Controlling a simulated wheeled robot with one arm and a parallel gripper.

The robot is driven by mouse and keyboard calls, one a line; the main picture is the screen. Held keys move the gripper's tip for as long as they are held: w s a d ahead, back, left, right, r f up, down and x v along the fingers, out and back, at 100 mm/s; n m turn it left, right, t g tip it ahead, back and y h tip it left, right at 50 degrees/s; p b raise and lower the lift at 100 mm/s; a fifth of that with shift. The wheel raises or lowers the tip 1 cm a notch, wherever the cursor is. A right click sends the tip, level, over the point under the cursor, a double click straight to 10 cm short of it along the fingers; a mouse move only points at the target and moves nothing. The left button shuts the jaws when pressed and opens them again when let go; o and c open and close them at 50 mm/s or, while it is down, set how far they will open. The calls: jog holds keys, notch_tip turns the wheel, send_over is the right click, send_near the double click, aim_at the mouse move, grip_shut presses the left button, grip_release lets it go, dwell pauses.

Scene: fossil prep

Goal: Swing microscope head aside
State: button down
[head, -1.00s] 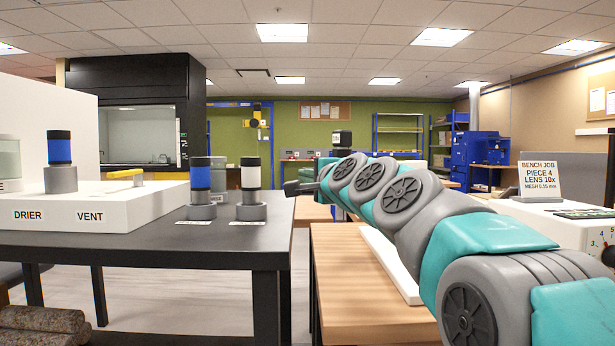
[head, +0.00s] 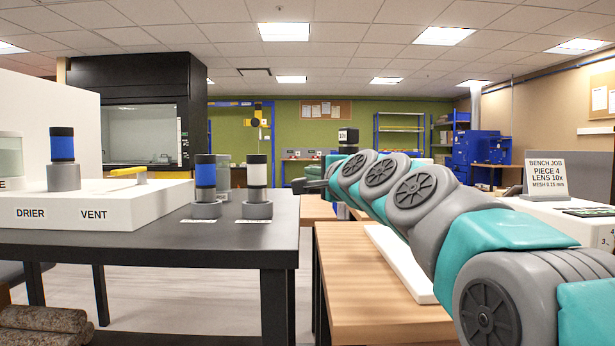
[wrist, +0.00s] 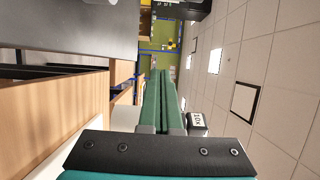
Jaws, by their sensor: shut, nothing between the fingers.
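A dark block marked with a lens power (head: 348,137) shows just above my arm in the head view, and its mount is hidden behind the arm. It seems to be part of the microscope. In the wrist view a dark block with a white, marked face (wrist: 196,122) sits close beside my gripper (wrist: 162,75), to the right of the fingers. The long green fingers are shut with nothing between them. I cannot tell whether they touch the block. In the head view my gripper (head: 312,186) is small and partly hidden by my arm. A white slab (head: 405,265) lies on the wooden bench (head: 350,270).
A dark table (head: 240,245) at left carries a blue cylinder (head: 205,172), a white-and-black one (head: 257,172) and a white DRIER/VENT box (head: 120,208). A job card (head: 545,178) reads PIECE 4, LENS 10x. A gap separates the table and bench.

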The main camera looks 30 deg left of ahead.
jog(key=s+d+b, duration=0.1)
jog(key=s+d, duration=0.3)
jog(key=s, duration=0.7)
jog(key=shift+s+d, duration=0.15)
jog(key=shift+d, duration=0.05)
